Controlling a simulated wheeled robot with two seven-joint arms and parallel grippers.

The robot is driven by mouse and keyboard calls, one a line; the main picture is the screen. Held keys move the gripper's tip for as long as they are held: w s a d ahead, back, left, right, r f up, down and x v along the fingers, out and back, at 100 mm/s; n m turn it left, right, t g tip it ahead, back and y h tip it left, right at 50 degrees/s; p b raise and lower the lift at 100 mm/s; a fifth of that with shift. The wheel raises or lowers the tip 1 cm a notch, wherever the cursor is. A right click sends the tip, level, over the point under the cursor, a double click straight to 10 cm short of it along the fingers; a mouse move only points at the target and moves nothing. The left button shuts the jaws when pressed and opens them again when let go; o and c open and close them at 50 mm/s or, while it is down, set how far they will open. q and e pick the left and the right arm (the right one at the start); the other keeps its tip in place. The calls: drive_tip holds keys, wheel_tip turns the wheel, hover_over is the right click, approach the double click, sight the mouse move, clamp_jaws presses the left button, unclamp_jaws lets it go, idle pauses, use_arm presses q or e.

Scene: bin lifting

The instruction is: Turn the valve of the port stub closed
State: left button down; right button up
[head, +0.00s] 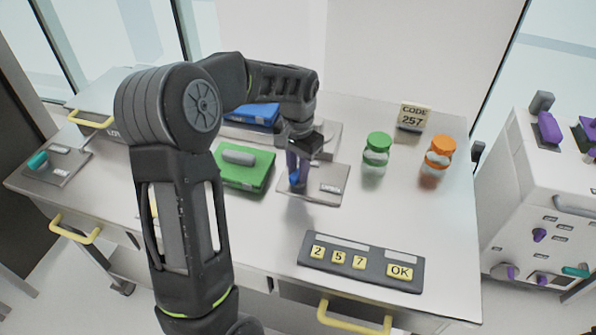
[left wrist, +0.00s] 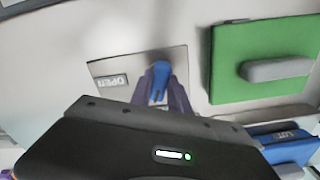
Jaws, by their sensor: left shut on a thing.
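My left gripper (head: 298,172) points down over a grey plate (head: 325,197) on the table, its purple-grey fingers shut on a small blue handle (head: 295,179). In the left wrist view the blue handle (left wrist: 159,80) sits between the fingers (left wrist: 160,95), over the same plate (left wrist: 115,66). A label on this plate reads OPEN (left wrist: 111,81) upside down there. The fingers hide part of the handle and its base. Which part is the port stub I cannot tell for sure. My right gripper is not in view.
A green case (head: 243,178) lies left of the plate, a blue case (head: 252,117) behind. Green-lidded (head: 376,157) and orange-lidded (head: 438,160) jars and a CODE 257 sign (head: 411,118) stand right. A keypad (head: 361,263) is in front. A plate with a teal handle (head: 37,160) lies far left.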

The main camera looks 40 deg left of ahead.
use_arm(q)
drive_tip(key=shift+n+b, duration=0.3)
drive_tip(key=shift+n, duration=2)
drive_tip(key=c, duration=1.2)
unclamp_jaws()
drive_tip(key=shift+c, duration=0.2)
drive_tip(key=shift+r, duration=0.1)
wheel_tip(320, 180, up, 8)
drive_tip(key=shift+f+b, duration=0.2)
drive_tip(key=shift+b, duration=0.1)
